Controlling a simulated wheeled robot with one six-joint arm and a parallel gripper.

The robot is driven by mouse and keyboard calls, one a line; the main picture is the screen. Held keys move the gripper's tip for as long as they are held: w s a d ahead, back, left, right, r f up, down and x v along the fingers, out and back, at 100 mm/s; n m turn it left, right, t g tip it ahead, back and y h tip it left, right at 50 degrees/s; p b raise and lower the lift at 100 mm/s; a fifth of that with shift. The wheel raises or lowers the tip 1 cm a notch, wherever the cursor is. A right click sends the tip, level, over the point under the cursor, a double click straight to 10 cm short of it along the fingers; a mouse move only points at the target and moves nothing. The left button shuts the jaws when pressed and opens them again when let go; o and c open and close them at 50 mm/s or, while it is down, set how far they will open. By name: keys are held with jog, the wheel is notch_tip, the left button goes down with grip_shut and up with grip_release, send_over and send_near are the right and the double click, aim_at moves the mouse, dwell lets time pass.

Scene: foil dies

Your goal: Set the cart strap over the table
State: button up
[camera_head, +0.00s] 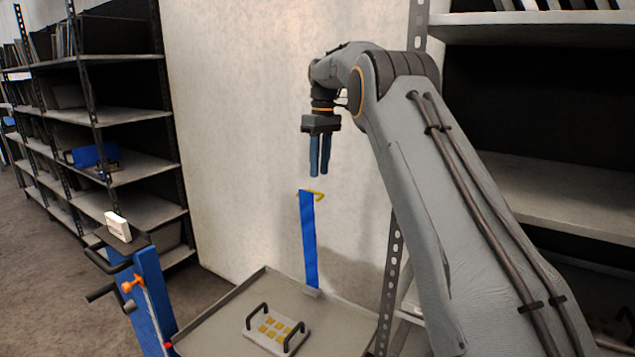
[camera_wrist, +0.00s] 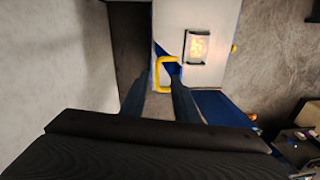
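A blue strap (camera_head: 308,240) with a yellow hooked top (camera_head: 315,194) stands upright at the back edge of a grey tray-like table (camera_head: 215,332). It looks like the cart strap. My gripper (camera_head: 319,174) hangs fingers-down above the hook, apart from it. In the wrist view the yellow top (camera_wrist: 158,72) shows between and beyond my two fingertips (camera_wrist: 160,82), with blue behind it. The fingers are apart with nothing between them. The strap's lower end is close to the table; how it is fastened cannot be told.
A plate with gold squares and two black handles (camera_head: 275,331) lies on the table. A blue post (camera_head: 155,300) with an orange knob and a white block (camera_head: 118,227) stands at left. Shelving (camera_head: 125,172) is at left and right (camera_head: 560,195), with a pale wall behind.

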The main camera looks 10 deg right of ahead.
jog(key=shift+n, duration=0.7)
jog(key=shift+w+a+f+p, duration=0.15)
jog(key=shift+f+p, duration=0.65)
jog(key=shift+f, duration=0.7)
jog(key=shift+w+a+f+p, duration=0.15)
jog(key=shift+f+p, duration=0.6)
jog(key=shift+f, duration=0.75)
jog(key=shift+d, duration=0.1)
grip_shut()
